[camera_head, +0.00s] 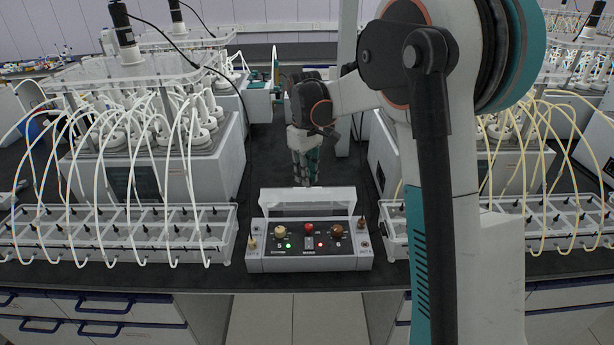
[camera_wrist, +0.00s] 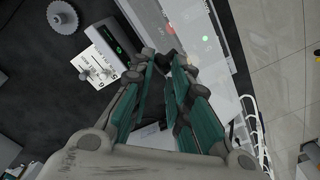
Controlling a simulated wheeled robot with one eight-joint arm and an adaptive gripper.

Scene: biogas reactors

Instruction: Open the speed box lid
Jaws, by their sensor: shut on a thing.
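The speed box (camera_head: 310,258) stands at the front of the dark bench, with knobs, a red button and green and red lights on its top. Its clear, pale-framed lid (camera_head: 300,210) is raised at the back, standing up from the box. My gripper (camera_head: 306,184) points down at the lid's upper edge and is shut on it. In the wrist view my gripper (camera_wrist: 165,62) has its teal-padded fingers close together, and the speed box (camera_wrist: 215,55) shows beyond them with lights. The exact grip on the lid is hidden by the fingers.
White bottle racks with tubes stand close on the left (camera_head: 120,235) and right (camera_head: 560,225) of the box. Reactor units (camera_head: 155,160) stand behind them. In the wrist view, a grey device (camera_wrist: 113,45) and a white label sheet (camera_wrist: 101,68) are near the fingers.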

